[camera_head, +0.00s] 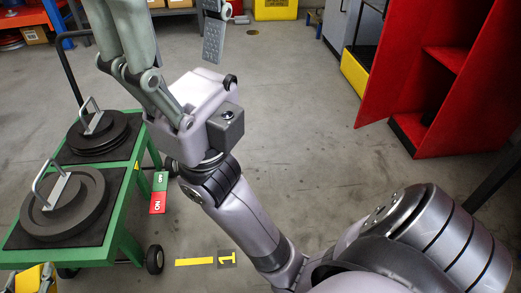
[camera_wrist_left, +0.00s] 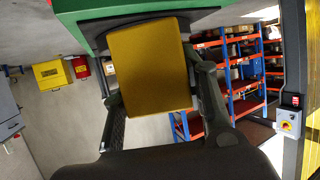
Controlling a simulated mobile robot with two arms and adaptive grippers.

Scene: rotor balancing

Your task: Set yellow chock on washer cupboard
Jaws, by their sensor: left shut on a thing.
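My left gripper (camera_head: 160,15) is at the top of the head view, raised above the floor, its fingertips near or past the frame edge. In the left wrist view, the yellow chock (camera_wrist_left: 152,66) is a flat-faced yellow block between the two fingers, and the gripper is shut on it. The chock does not show in the head view. A red cupboard (camera_head: 446,95) with a shelf stands at the upper right of the head view, apart from the gripper; no label shows whether it is the washer cupboard. My right gripper is not in view.
A green cart (camera_head: 128,232) at left carries dark discs (camera_head: 66,204) with handles. A partly cut-off yellow object (camera_head: 34,279) is at the lower left corner. Blue-and-orange shelving (camera_wrist_left: 243,105) shows in the wrist view. The floor (camera_head: 315,125) between cart and cupboard is clear.

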